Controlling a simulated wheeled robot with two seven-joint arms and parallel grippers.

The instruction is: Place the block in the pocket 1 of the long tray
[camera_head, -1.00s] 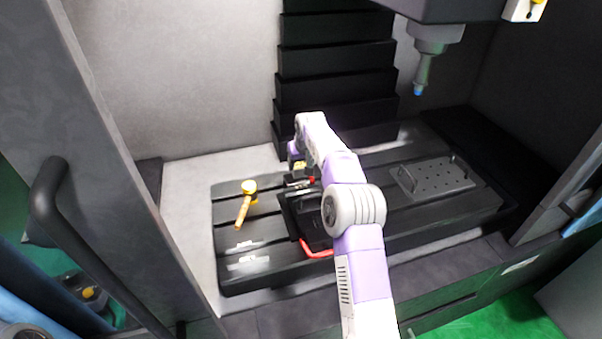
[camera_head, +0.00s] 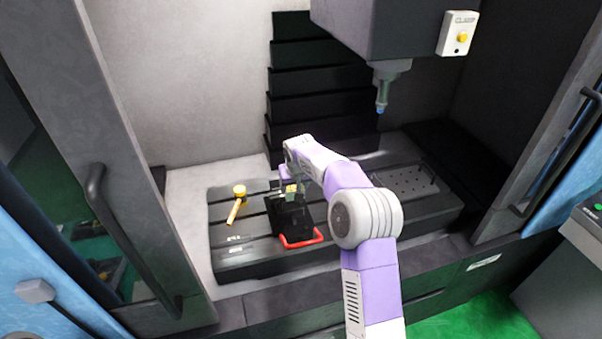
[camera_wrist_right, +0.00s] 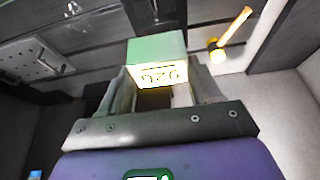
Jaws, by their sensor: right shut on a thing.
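The block (camera_wrist_right: 157,62) is held between the fingers of my right gripper (camera_wrist_right: 160,95) in the right wrist view. Its top looks pale green, and its bright front face bears engraved characters. In the head view the block (camera_head: 291,188) is a small yellowish piece by the right gripper (camera_head: 287,191), over or at the back of the black vise; I cannot tell whether it touches it. My right gripper is shut on the block. My left gripper is not in view. I cannot make out the long tray in either view.
The black vise (camera_head: 290,216) with a red handle (camera_head: 301,241) stands on the slotted machine table (camera_head: 245,262). A yellow-headed mallet (camera_head: 238,192) lies left of it. A perforated plate (camera_head: 400,181) lies to the right. The machine head's spindle (camera_head: 382,88) hangs above.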

